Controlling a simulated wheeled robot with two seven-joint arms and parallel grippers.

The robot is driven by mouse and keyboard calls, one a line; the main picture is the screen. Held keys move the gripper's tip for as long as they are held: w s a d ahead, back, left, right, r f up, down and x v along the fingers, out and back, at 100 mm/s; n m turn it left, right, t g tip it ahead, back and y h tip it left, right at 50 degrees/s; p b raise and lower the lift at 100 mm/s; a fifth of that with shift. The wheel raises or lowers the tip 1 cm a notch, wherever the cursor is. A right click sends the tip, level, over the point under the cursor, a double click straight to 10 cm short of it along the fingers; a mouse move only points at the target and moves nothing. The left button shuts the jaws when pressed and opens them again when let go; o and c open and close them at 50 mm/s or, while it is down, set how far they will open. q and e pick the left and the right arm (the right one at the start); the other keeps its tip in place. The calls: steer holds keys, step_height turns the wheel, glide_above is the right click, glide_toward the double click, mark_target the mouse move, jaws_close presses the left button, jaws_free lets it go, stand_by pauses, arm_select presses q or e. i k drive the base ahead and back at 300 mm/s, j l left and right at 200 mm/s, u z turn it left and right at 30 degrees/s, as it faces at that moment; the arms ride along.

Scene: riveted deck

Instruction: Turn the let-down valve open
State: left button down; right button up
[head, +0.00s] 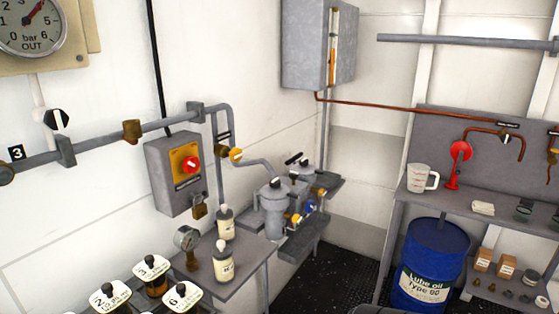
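I cannot tell which fitting is the let-down valve, as no label with that name is readable. A black-and-white knob (57,119) is on the left wall above the pipe. Neither of my grippers is in view.
A grey switch box (163,180) with a red knob and padlock hangs on the left wall. A small shelf (250,262) holds bottles and a gauge. A blue oil drum (432,262) stands under the right bench. Dark floor (335,275) lies open between.

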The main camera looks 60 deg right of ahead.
mark_target(236, 155)
steer(key=z, duration=1.45)
